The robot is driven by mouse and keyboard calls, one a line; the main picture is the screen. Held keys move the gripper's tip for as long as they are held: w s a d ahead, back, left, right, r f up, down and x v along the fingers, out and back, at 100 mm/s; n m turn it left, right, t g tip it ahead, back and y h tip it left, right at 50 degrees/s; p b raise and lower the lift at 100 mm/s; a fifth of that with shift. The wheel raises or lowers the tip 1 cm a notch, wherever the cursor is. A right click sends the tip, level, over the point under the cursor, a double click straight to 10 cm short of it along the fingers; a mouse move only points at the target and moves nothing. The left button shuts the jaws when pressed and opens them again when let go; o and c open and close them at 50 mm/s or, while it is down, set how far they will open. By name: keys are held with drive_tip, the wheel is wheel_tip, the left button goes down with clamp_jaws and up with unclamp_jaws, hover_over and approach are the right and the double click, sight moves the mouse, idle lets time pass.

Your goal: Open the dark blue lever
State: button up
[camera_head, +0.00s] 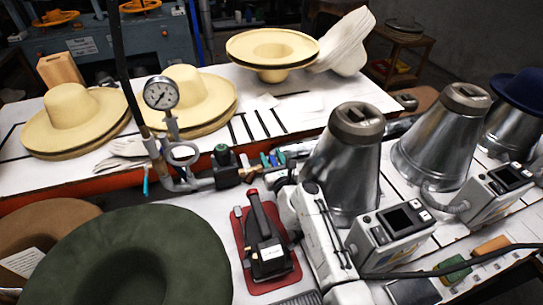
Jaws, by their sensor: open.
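A row of small upright coloured levers, green and blue, stands on the pipework in the middle of the view. The dark blue lever (273,159) appears to be among them, small and close to its neighbours. My white arm reaches up from the bottom centre.
A pressure gauge (161,93) and ring-shaped pipe fitting (184,153) stand left of the levers. Metal cones (350,165) with control boxes (392,235) crowd the right. A black iron (265,240) lies on a red mat (284,287). A dark green hat (190,245) fills the lower left.

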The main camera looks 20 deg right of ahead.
drive_tip(key=shift+c, duration=0.2)
clamp_jaws()
drive_tip(key=shift+f, duration=0.1)
drive_tip(key=shift+w+a+h+b, duration=0.1)
drive_tip(key=shift+a+h+b, duration=0.1)
drive_tip(key=shift+h+b, duration=0.15)
drive_tip(key=shift+a+m+h+b, duration=0.1)
drive_tip(key=shift+m+h+b, duration=0.45)
drive_tip(key=shift+m+h, duration=0.35)
drive_tip(key=shift+o, duration=0.2)
unclamp_jaws()
